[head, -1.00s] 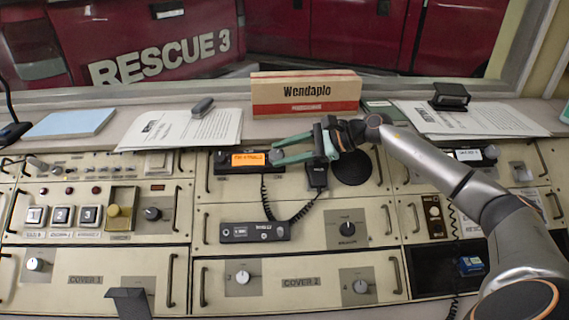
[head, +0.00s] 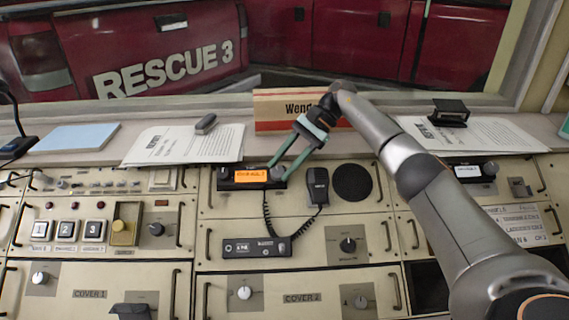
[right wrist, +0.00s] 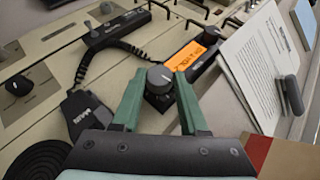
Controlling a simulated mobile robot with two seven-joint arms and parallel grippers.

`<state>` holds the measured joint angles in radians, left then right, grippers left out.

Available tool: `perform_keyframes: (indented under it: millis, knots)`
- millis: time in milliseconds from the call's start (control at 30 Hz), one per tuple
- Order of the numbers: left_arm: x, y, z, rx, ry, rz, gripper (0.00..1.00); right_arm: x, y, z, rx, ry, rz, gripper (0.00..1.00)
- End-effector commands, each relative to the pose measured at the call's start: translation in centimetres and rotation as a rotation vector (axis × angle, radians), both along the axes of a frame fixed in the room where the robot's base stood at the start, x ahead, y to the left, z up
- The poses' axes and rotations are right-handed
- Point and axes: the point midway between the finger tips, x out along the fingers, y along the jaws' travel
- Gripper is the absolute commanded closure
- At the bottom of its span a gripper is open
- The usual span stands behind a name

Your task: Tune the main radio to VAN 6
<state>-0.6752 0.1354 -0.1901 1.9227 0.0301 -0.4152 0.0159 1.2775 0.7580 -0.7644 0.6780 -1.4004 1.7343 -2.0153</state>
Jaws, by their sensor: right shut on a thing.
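The main radio (head: 228,181) is a dark unit with a lit orange display (head: 250,176) at the top of the middle console panel. Its lettering is too small and blurred to read surely; the display also shows in the right wrist view (right wrist: 186,56). A dark round knob (right wrist: 160,76) sits at the display's right end in the head view. My right gripper (head: 278,168) reaches down to it, with its green fingers on either side of the knob, shut on it. In the right wrist view the knob is between the fingertips. My left gripper is not in view.
A hand microphone (head: 318,186) on a coiled cord hangs right of the radio, beside a round speaker (head: 352,183). A boxed item marked Wendaplo (head: 275,112) stands behind on the ledge. Papers (head: 185,146) lie left. A second radio (head: 474,171) sits right.

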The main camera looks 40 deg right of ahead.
Motion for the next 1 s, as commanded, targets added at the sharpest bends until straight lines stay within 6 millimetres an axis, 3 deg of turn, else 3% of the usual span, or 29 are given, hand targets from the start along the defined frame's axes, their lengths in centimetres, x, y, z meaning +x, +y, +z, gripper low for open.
perform_keyframes:
  millis: [700,733,1000]
  knots:
    - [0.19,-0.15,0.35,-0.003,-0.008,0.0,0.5,0.07,0.15,-0.08,-0.025,0.017,0.048,1.0]
    - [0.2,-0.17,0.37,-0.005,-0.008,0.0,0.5,0.08,0.15,-0.09,-0.025,0.017,0.048,0.55]
    - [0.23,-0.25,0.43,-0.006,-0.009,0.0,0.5,0.08,0.1,-0.04,-0.025,0.016,0.045,0.27]
